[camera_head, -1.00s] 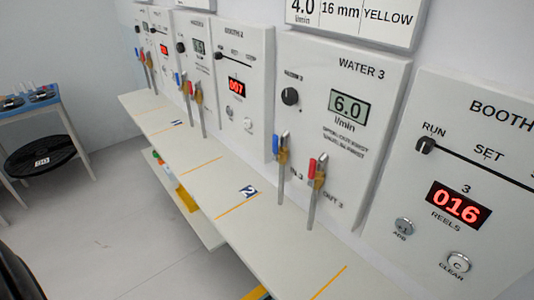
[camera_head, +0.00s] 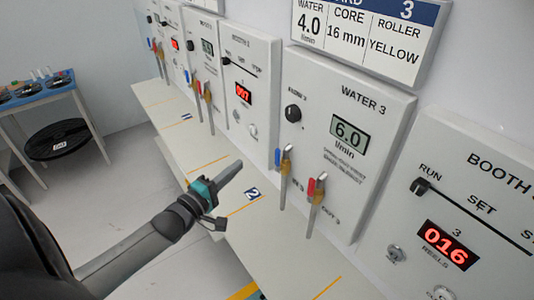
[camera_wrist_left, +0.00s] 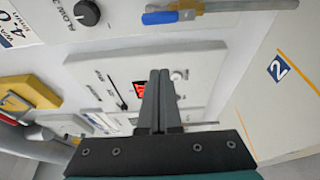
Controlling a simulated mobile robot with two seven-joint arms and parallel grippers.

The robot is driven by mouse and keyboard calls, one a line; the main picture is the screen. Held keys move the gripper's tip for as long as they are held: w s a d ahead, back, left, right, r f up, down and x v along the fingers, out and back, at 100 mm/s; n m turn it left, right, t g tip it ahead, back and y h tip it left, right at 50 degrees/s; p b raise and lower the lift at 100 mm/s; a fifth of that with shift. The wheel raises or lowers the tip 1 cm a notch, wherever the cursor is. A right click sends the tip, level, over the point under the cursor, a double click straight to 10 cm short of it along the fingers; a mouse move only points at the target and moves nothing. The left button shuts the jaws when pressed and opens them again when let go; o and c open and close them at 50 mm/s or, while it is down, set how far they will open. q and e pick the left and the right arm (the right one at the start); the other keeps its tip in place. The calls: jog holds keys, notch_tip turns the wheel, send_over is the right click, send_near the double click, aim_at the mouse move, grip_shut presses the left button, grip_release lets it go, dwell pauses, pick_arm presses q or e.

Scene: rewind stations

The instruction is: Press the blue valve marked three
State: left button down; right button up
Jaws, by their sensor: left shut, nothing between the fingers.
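The blue valve (camera_head: 278,157) of the Water 3 panel is a blue-handled lever on a brass body, at the panel's lower left, above the bench. The blue handle also shows at the top of the left wrist view (camera_wrist_left: 160,17). Beside it on the right is the red valve (camera_head: 311,186). My left gripper (camera_head: 238,165) is shut and empty, to the left of the blue valve and apart from it, over the bench near the tile marked 2. Its two closed fingers also show in the left wrist view (camera_wrist_left: 160,75). My right gripper is not in view.
The Water 3 panel (camera_head: 376,95) has a knob and a display reading 6.0. The Booth 3 panel (camera_head: 490,180) is to its right, with a slider and a red 016. The bench top (camera_head: 290,250) is mostly bare. A blue table (camera_head: 35,98) with reels stands far left.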

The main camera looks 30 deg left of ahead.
aim_at(277, 161)
pick_arm(q)
jog(key=shift+w, duration=0.1)
jog(key=w+d, duration=0.4)
jog(key=w, duration=0.4)
jog(key=shift+w+d+p, duration=0.15)
jog(key=shift+p, duration=0.3)
